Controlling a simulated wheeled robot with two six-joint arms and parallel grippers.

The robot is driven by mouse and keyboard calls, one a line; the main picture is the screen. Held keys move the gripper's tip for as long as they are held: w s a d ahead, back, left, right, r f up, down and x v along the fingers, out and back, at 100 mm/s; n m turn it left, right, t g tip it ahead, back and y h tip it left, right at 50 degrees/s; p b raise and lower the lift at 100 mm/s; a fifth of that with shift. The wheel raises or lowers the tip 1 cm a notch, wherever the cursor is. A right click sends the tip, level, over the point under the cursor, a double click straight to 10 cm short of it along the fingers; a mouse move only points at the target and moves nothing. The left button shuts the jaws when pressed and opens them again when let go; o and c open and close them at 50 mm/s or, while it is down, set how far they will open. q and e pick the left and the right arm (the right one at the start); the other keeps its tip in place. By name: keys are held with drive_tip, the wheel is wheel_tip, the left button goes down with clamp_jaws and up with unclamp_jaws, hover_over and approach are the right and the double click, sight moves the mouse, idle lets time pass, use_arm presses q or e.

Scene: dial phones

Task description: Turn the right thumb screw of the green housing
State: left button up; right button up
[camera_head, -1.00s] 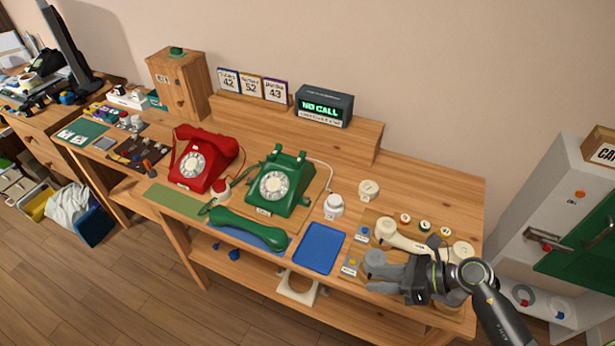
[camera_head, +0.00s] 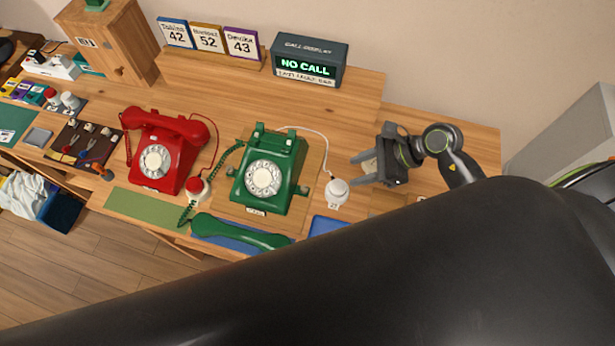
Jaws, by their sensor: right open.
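The green telephone housing (camera_head: 283,150) with its white dial (camera_head: 264,178) stands on a wooden board in the middle of the table. A small greyish knob, the right thumb screw (camera_head: 303,190), shows at its lower right side. My right gripper (camera_head: 356,170) is to the right of the phone, open, with its fingers pointing left toward it. It is apart from the housing. My left gripper is not in view.
A white round button piece (camera_head: 336,191) stands between phone and gripper. The green handset (camera_head: 240,233) lies on a blue mat in front. A red telephone (camera_head: 172,140) is left. The call display (camera_head: 309,59) is behind. A large dark arm part of mine hides the lower right.

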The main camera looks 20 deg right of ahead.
sight(306, 188)
drive_tip(key=p+x, duration=0.1)
drive_tip(key=x, duration=0.2)
drive_tip(key=shift+w+a+f, duration=0.1)
drive_tip(key=shift+a+f, duration=0.1)
drive_tip(key=shift+a, duration=0.1)
drive_tip(key=p+x, duration=0.1)
drive_tip(key=x, duration=0.4)
drive_tip(key=shift+w+a+f, duration=0.2)
drive_tip(key=shift+a+f, duration=0.05)
drive_tip(key=p+x, duration=0.1)
drive_tip(key=x, duration=0.4)
drive_tip(key=shift+a+f, duration=0.2)
drive_tip(key=shift+f, duration=0.15)
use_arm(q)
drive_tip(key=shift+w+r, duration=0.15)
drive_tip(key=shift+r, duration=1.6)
use_arm(e)
drive_tip(key=shift+w+a+f, duration=0.2)
drive_tip(key=shift+a+f, duration=0.15)
drive_tip(key=shift+f, duration=0.1)
clamp_jaws()
